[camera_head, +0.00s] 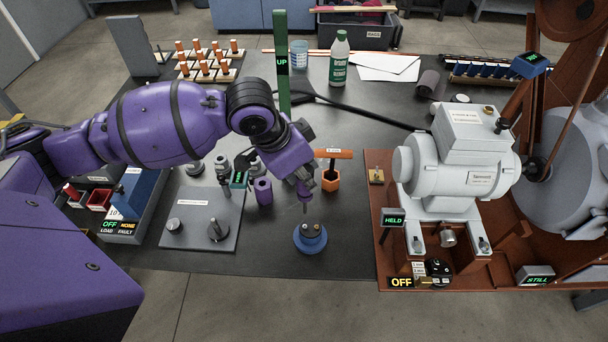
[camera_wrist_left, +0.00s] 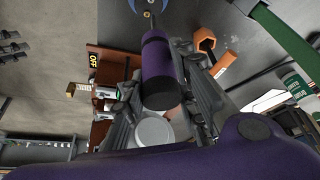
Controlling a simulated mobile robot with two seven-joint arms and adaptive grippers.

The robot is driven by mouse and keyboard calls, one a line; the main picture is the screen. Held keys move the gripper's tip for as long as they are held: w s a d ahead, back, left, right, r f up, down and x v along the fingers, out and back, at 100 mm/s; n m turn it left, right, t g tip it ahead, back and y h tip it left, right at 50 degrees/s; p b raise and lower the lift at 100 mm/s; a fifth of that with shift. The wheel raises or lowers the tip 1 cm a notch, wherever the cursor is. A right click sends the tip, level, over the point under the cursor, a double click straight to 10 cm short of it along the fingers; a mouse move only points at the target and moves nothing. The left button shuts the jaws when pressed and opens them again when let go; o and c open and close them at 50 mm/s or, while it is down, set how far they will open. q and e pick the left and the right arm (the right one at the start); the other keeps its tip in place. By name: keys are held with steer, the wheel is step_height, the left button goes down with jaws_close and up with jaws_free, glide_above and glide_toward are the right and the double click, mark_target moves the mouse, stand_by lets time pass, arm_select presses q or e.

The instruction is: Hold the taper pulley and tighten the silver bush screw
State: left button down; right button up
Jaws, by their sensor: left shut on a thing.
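A blue pulley (camera_head: 311,243) with a grey bush (camera_head: 310,230) in its middle sits near the front edge of the dark table. Its screws are too small to tell apart in the head view. My left gripper (camera_head: 300,182) is above the pulley and points down. It is shut on a purple driver with a black band and dark end, seen between the fingers in the left wrist view (camera_wrist_left: 158,62). The driver's thin tip points down at the bush; I cannot tell whether it touches. A blue edge (camera_wrist_left: 148,22) shows by the tip. My right gripper is out of view.
A grey plate (camera_head: 201,232) with small parts lies left of the pulley. A purple cylinder (camera_head: 263,191) and an orange hex holder (camera_head: 330,180) stand behind it. A green post (camera_head: 282,95) rises farther back. The motor (camera_head: 455,165) on its brown base is to the right.

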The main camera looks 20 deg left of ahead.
arm_select(q)
steer(key=shift+r+p, duration=0.25)
steer(key=shift+p, duration=0.1)
steer(key=shift+s+f+b, duration=0.1)
steer(key=shift+f+b, duration=0.2)
steer(key=shift+f, duration=2.3)
